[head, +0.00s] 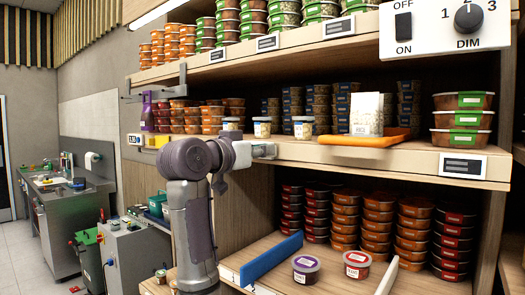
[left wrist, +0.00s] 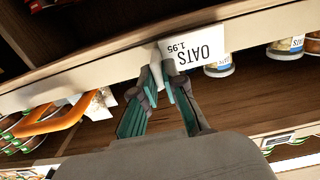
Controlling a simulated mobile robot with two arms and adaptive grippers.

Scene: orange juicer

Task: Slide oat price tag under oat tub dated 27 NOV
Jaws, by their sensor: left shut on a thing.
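The oat price tag (left wrist: 196,53) is white, reads "OATS 1.95" and appears upside down in the left wrist view. My left gripper (left wrist: 160,78) is shut on its end, at the shelf's front edge. In the head view this gripper (head: 264,150) is in front of the middle shelf, below small white-labelled tubs. A left tub (head: 231,123), a middle tub (head: 262,127) and a right tub (head: 303,128) stand in a row there. Tubs also show behind the tag in the left wrist view (left wrist: 284,49). Their dates are too small to read. My right gripper is not in view.
An orange tray (head: 364,139) with a white packet (head: 367,112) sits right of the tubs and overhangs the shelf edge. Stacked tubs crowd the shelves. Below, a purple-lidded tub (head: 306,268) and a red-lidded tub (head: 357,265) stand near a blue divider (head: 271,259).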

